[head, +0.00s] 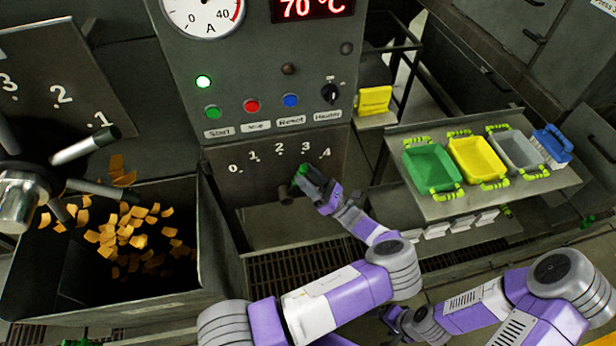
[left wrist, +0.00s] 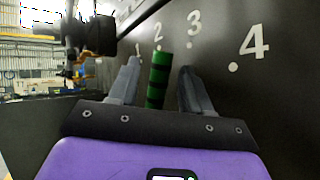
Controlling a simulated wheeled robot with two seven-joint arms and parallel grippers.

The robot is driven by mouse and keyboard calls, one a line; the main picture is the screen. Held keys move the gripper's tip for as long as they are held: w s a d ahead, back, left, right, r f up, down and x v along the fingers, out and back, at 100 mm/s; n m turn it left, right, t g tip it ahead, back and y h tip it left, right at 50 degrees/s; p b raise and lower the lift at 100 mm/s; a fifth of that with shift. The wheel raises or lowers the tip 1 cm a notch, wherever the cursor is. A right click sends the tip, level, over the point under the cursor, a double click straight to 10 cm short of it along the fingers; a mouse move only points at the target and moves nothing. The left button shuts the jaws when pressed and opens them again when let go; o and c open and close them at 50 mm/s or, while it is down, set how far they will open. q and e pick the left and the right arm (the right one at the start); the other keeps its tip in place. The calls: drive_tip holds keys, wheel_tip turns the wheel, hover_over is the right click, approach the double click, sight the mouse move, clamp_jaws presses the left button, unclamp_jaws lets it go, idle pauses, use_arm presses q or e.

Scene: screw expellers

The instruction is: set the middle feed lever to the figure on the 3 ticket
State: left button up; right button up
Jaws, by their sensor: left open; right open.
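The feed lever with a green grip (head: 300,173) stands at the dark scale plate (head: 227,187) marked 0 to 4, below the button panel. My left gripper (head: 305,178) is around the grip, with gaps on both sides in the wrist view (left wrist: 158,85). The lever's exact setting is hard to read. No ticket figure is readable.
A bin (head: 215,250) with orange flakes and a spoked hub (head: 20,195) stand at left.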

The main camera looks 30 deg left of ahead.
use_arm(q)
drive_tip(key=shift+d+f, duration=0.1)
drive_tip(key=b+v, duration=0.1)
drive_tip(key=v, duration=0.6)
drive_tip(key=shift+d, duration=0.15)
